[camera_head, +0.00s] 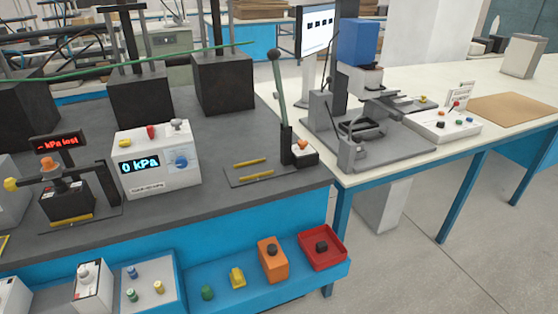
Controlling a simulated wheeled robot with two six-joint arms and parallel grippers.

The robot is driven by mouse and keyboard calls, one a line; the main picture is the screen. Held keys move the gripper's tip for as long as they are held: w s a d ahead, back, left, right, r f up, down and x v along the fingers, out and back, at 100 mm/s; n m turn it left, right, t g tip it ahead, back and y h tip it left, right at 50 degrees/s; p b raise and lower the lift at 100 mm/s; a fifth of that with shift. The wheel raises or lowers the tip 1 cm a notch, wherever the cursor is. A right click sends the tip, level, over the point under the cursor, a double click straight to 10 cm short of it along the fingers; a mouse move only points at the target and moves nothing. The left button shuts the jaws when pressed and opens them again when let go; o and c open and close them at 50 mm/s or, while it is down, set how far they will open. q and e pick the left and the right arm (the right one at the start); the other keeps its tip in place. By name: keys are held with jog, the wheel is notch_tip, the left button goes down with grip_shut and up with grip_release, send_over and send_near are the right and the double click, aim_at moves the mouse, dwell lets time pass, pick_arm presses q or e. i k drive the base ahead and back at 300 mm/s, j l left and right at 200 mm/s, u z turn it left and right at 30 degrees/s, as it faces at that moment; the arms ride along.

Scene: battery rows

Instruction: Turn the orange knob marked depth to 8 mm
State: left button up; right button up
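Several orange parts show in the head view, and I cannot read the word depth or a mm scale on any of them. An orange knob (303,144) sits on a small white box beside a tall black lever at the middle of the dark bench. Another orange knob (52,163) tops a black fixture at the left. A small orange-red knob (441,114) is on a white control box on the right table. An orange box (272,260) with a black knob stands on the lower blue shelf. Neither of my grippers is in view.
A grey fixture (375,140) is on the white table (360,178). A red tray (322,262) sits on the shelf. Floor at the lower right is clear.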

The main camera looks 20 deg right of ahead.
aim_at(302, 143)
jog(key=i+l, duration=0.1)
jog(key=l, duration=0.3)
jog(key=i+l, duration=0.1)
jog(key=l, duration=0.3)
jog(key=i+l, duration=0.1)
jog(key=l, duration=0.35)
